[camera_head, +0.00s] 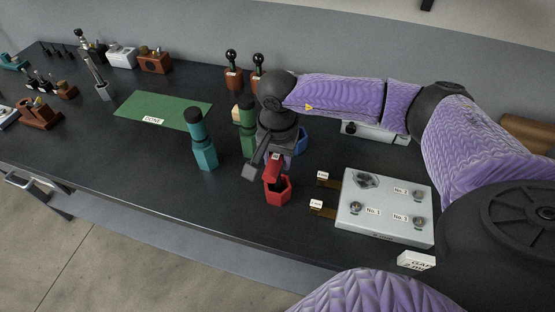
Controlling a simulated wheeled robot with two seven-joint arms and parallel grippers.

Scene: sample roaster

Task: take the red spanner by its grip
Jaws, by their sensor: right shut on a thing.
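The red spanner (278,191) is near the front middle of the black bench. Its hexagonal end shows below my right gripper (270,162), with a red part rising between the jaws. My right gripper comes down from above and is shut on the red spanner. The fingers and wrist hide its upper part, and I cannot tell whether it touches the bench. My left gripper is not in view.
A teal, black-topped piece (204,145) stands left of the gripper. A green piece (247,139) stands close behind and a blue one (301,141) is partly hidden. A grey numbered panel (383,229) lies right. A green mat (150,107) lies left, with bare bench in front.

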